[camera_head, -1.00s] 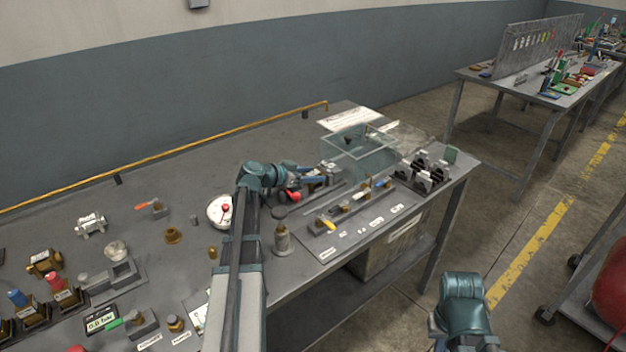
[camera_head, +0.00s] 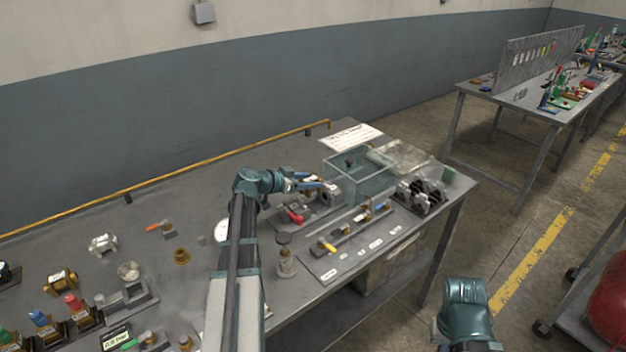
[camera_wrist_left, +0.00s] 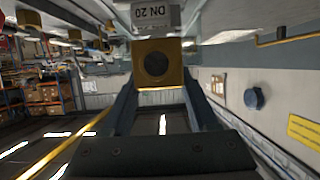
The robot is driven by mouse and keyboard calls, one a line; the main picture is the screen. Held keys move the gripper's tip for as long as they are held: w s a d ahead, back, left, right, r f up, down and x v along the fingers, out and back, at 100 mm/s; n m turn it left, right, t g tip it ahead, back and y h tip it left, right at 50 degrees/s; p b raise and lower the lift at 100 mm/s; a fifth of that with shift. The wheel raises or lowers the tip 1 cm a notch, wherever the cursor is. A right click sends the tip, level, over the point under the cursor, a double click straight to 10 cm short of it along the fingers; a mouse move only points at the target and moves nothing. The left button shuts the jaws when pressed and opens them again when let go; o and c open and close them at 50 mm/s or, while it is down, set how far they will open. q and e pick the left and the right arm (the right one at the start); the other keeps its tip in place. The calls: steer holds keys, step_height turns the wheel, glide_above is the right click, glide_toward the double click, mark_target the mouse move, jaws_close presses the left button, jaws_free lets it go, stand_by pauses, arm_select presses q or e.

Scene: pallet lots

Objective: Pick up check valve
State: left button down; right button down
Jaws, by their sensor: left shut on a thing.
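My left gripper (camera_head: 316,184) is shut on a valve piece just above the back right of the near bench. In the left wrist view the valve (camera_wrist_left: 155,66) shows a square brass end with a dark round bore, between the two fingers. A grey block marked DN 20 shows directly above the brass end, and I take it as the valve's body. In the head view the valve is small and partly hidden by the fingers. My right gripper is out of frame; only part of my right arm shows at the bottom right.
A red-handled part (camera_head: 295,214) lies below the gripper. A labelled board (camera_head: 350,240) holds several valves in front.

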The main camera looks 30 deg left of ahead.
arm_select(q)
steer(key=s+a, duration=0.3)
steer(key=s, duration=0.5)
steer(key=s+a, duration=0.4)
steer(key=s, duration=0.4)
steer(key=shift+s, duration=0.4)
steer(key=shift+s+f, duration=0.1)
steer(key=shift+f, duration=0.05)
